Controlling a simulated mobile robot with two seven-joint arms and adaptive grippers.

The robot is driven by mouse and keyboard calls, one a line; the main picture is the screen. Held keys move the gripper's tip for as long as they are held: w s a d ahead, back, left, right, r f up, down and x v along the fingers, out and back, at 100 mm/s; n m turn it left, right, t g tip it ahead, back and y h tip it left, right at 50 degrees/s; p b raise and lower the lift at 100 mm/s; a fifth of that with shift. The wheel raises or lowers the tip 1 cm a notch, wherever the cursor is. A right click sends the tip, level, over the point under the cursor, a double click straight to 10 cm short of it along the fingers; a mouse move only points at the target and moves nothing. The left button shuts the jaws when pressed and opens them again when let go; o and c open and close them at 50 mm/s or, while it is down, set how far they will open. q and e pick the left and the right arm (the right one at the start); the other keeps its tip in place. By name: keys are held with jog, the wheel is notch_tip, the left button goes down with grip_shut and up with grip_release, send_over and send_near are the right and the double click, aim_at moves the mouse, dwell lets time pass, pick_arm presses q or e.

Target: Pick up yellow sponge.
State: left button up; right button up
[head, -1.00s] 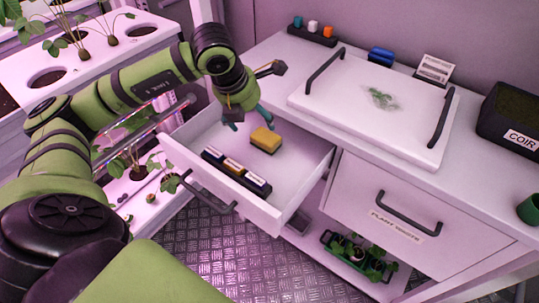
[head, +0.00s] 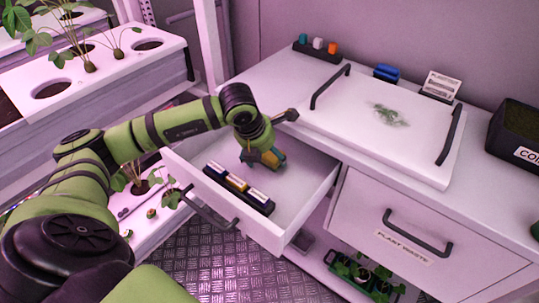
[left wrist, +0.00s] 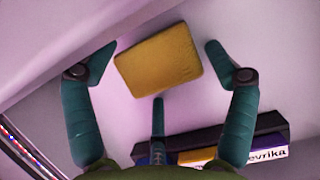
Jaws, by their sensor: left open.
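The yellow sponge (left wrist: 158,60) lies in the open drawer (head: 311,192). In the left wrist view it is slightly tilted and sits between the spread teal fingers of my left gripper (left wrist: 160,58), with clear space on both sides. A third finger points up just below it. In the head view my left gripper (head: 262,159) is low inside the drawer and hides most of the sponge (head: 280,156). The gripper is open and holds nothing. My right gripper is not in view.
A dark holder with labelled boxes (head: 238,186) lies in the drawer near its front, close below the gripper. The drawer walls surround the hand. A white tray (head: 430,163) with dark handles stands on the counter. Planters (head: 110,60) are at the left.

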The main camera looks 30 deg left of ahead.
pick_arm(q)
jog(key=shift+c, duration=0.4)
jog(key=c, duration=0.8)
